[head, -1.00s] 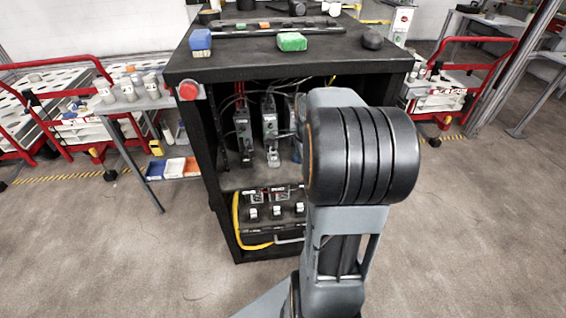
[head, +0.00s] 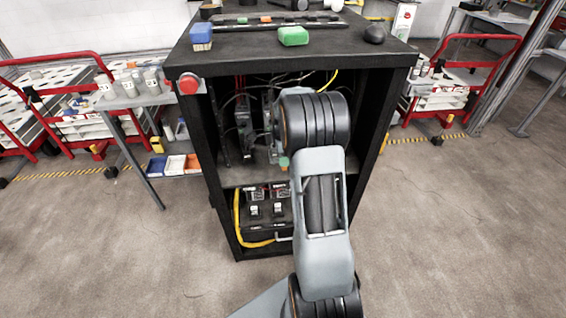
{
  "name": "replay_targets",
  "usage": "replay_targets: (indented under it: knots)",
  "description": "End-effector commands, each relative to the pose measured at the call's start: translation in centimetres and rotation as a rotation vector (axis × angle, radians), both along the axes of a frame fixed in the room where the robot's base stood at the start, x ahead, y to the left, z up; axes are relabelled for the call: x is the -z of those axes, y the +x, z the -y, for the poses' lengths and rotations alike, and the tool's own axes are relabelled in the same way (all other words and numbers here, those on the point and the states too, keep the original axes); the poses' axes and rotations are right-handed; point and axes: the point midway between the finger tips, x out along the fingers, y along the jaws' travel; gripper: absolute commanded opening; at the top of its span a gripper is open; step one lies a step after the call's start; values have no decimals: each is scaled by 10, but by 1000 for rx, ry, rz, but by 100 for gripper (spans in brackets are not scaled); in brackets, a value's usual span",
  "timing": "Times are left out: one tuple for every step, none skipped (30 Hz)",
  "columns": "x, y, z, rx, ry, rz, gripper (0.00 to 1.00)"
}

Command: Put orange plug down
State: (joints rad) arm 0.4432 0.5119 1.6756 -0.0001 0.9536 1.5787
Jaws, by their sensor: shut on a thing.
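I cannot make out a plug in a gripper. My arm (head: 322,225) reaches from the bottom of the view up to the open front of the black cabinet (head: 390,90), and its dark round joint (head: 318,118) covers the right part of the middle bay. My gripper is hidden behind it. A small greenish and orange patch shows just left of the joint, too small to name. A small orange piece (head: 265,19) sits on the dark strip on the cabinet top.
A red button (head: 188,83) sticks out at the left front corner. Cables hang in the bay. A yellow cable (head: 237,215) runs lower left.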

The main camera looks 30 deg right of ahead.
Motion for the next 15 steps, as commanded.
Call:
replay_targets:
  knots:
    - [7, 0, 0, -1, 0, -1, 28]
    - [12, 0, 0, -1, 0, -1, 28]
    - [18, 0, 0, -1, 1, -3, 28]
    - [22, 0, 0, -1, 1, -3, 28]
    - [25, 0, 0, -1, 1, -2, 28]
    - [29, 0, 0, -1, 0, -1, 28]
    - [30, 0, 0, -1, 0, 0, 28]
    - [31, 0, 0, -1, 0, 0, 28]
    - [30, 0, 0, -1, 0, 1, 28]
    - [30, 0, 0, -1, 0, 1, 28]
    - [30, 0, 0, -1, 0, 1, 28]
    - [30, 0, 0, -1, 0, 1, 28]
    - [30, 0, 0, -1, 0, 1, 28]
    - [30, 0, 0, -1, 0, 1, 28]
    - [30, 0, 0, -1, 0, 1, 28]
